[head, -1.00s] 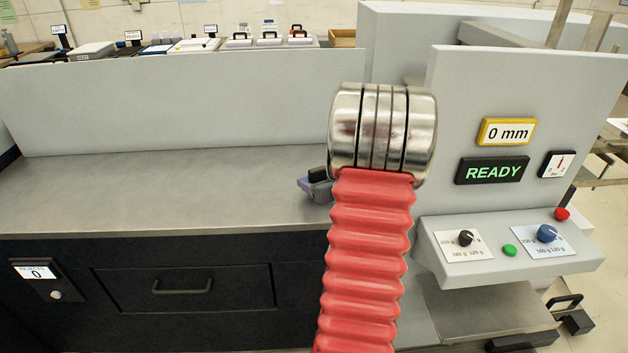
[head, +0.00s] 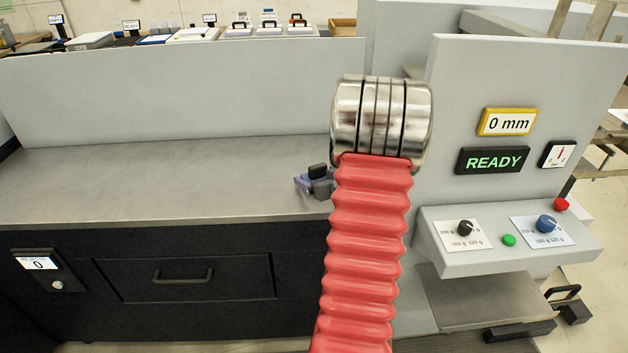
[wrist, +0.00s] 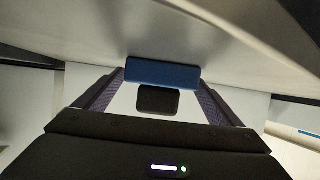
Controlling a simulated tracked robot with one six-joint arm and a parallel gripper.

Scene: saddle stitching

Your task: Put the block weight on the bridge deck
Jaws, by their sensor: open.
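My gripper (wrist: 162,79) is open in the wrist view, with a dark finger on each side. A blue bar (wrist: 162,72) lies between or just beyond the fingertips. A dark rounded block (wrist: 158,100) shows right below it in the picture. They may be parts of the block weight, but I cannot tell, nor whether the fingers touch the bar. In the head view my arm hides most of the gripper; a small grey-purple part of it (head: 317,184) seems to show at the counter's front edge. I cannot make out the bridge deck.
A grey counter (head: 150,185) with a tall back panel (head: 180,95) stands at left, its left part clear. At right, an upright panel carries a "0 mm" display (head: 507,122) and a READY sign (head: 492,160), above a knob console (head: 510,240). A pale overhanging surface (wrist: 230,35) is close in the wrist view.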

